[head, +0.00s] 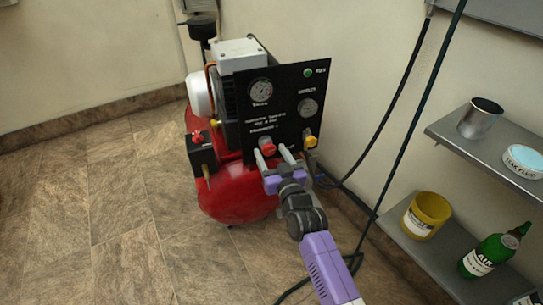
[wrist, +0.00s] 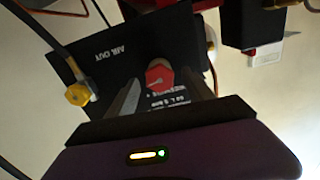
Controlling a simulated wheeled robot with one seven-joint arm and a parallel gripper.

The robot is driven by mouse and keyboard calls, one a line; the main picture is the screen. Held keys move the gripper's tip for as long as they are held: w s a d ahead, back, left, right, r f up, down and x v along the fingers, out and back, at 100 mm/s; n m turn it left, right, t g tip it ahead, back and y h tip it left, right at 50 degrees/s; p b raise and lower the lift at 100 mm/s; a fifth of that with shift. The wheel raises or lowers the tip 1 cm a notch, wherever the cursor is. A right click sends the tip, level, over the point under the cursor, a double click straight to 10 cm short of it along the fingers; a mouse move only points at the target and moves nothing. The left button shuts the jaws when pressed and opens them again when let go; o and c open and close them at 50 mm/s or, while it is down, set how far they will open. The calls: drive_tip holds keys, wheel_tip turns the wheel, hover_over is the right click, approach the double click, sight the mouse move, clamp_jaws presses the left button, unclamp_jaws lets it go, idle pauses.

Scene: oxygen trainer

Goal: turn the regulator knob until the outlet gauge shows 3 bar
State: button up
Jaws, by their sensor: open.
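The red regulator knob (head: 267,146) sits low on the black panel (head: 285,100) of a compressor. In the wrist view the red hexagonal knob (wrist: 159,74) shows between my two finger ends. My gripper (head: 272,157) is open at the panel, one finger on each side of the knob; in the wrist view the gripper (wrist: 162,88) shows gaps beside the knob. I cannot tell how deep the fingers reach. Two round gauges are on the panel, one upper left (head: 261,90) and one right (head: 308,107). Their needles are too small to read, and I cannot tell which is the outlet gauge.
A yellow fitting (head: 311,142) is right of the knob, by the AIR OUT label in the wrist view (wrist: 78,94). The red tank (head: 235,196) is below. Dark hoses (head: 400,95) hang right. Shelves (head: 445,130) hold cans and a green bottle (head: 490,252). Floor at left is clear.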

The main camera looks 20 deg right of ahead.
clamp_jaws()
drive_tip(key=shift+m+p, duration=0.4)
drive_tip(key=shift+m, duration=1.2)
unclamp_jaws()
drive_tip(key=shift+s, duration=0.1)
drive_tip(key=s+p, duration=0.3)
drive_tip(key=s, duration=0.4)
drive_tip(key=shift+s, duration=0.35)
